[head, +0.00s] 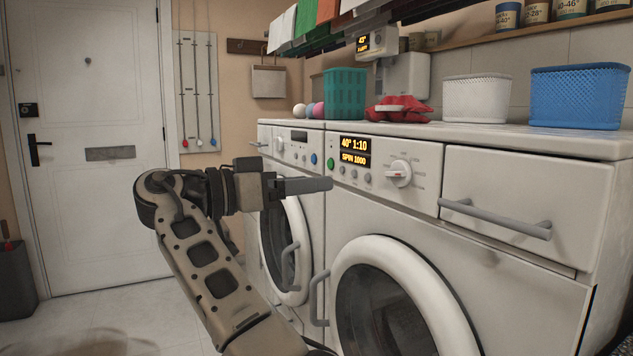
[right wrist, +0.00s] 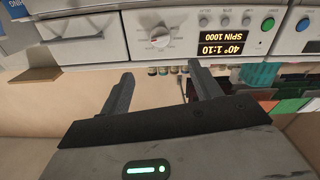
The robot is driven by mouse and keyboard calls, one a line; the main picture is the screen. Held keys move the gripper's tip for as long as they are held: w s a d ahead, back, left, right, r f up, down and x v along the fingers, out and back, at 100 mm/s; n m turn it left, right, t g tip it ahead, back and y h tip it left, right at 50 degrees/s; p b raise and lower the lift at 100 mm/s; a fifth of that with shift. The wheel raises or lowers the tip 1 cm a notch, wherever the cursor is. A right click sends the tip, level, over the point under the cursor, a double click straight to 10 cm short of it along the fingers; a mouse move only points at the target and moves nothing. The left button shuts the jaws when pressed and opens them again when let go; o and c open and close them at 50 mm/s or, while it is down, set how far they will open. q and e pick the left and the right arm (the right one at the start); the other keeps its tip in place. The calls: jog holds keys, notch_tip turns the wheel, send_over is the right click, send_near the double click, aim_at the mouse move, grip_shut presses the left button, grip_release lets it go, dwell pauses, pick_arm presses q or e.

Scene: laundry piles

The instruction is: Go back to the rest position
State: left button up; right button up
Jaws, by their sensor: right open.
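My right gripper (head: 303,185) is raised in front of the washing machines in the head view, pointing right. In the right wrist view its two fingers (right wrist: 158,86) are apart with nothing between them. It hangs in the air before the control panels; whether it touches anything is not seen, but it looks apart. My left gripper is not in either view.
Two white washing machines (head: 463,262) stand side by side at the right. On their top sit a teal basket (head: 345,94), a red cloth (head: 402,107), a white basket (head: 477,98) and a blue basket (head: 579,97). A white door (head: 91,205) and open floor lie at the left.

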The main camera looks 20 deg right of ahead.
dwell(0.3)
